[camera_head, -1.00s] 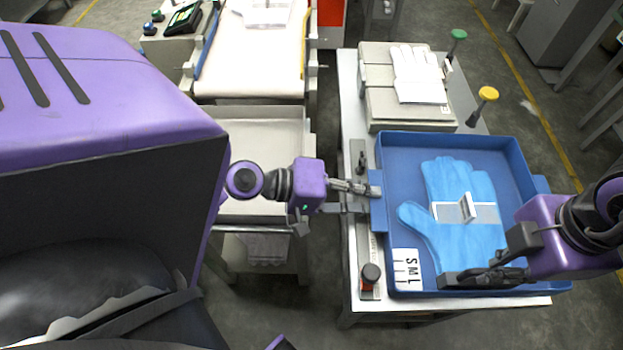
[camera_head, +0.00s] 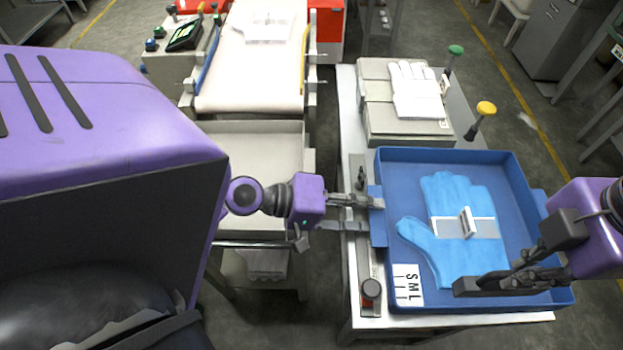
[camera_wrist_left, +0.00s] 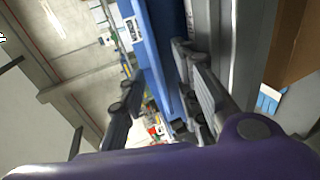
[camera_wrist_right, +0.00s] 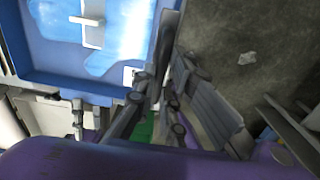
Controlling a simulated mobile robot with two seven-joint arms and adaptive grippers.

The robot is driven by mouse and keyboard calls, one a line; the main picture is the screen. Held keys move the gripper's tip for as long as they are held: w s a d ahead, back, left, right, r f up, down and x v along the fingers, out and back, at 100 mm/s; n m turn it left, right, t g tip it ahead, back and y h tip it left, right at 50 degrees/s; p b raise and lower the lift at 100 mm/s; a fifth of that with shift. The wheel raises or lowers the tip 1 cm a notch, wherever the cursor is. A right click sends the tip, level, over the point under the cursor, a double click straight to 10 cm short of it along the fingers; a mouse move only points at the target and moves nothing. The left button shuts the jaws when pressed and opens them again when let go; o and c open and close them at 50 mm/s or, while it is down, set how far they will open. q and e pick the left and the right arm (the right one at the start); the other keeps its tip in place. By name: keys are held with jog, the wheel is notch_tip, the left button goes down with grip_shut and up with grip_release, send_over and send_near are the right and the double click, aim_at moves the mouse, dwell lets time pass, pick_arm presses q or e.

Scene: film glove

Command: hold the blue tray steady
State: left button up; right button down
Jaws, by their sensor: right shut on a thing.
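The blue tray (camera_head: 510,170) lies on the white table with a blue glove (camera_head: 465,255) flat inside it. A white clip-like piece (camera_head: 466,222) sits across the glove. My left gripper (camera_head: 378,215) is at the handle on the tray's left side, its fingers apart. In the left wrist view the fingers (camera_wrist_left: 160,95) stand spread either side of the blue tray edge. My right gripper (camera_head: 462,287) reaches over the tray's near right part.
A size card marked S M L (camera_head: 407,284) lies in the tray's near left corner. A red-and-black knob (camera_head: 371,292) stands at the table's near left. White gloves (camera_head: 414,88) lie on a box behind the tray. Green (camera_head: 456,50) and yellow (camera_head: 486,108) knobs stand nearby.

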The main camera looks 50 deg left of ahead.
pick_arm(q)
jog(key=shift+r, duration=0.1)
jog(key=v, duration=1.2)
pick_arm(e)
jog(key=shift+r, duration=0.1)
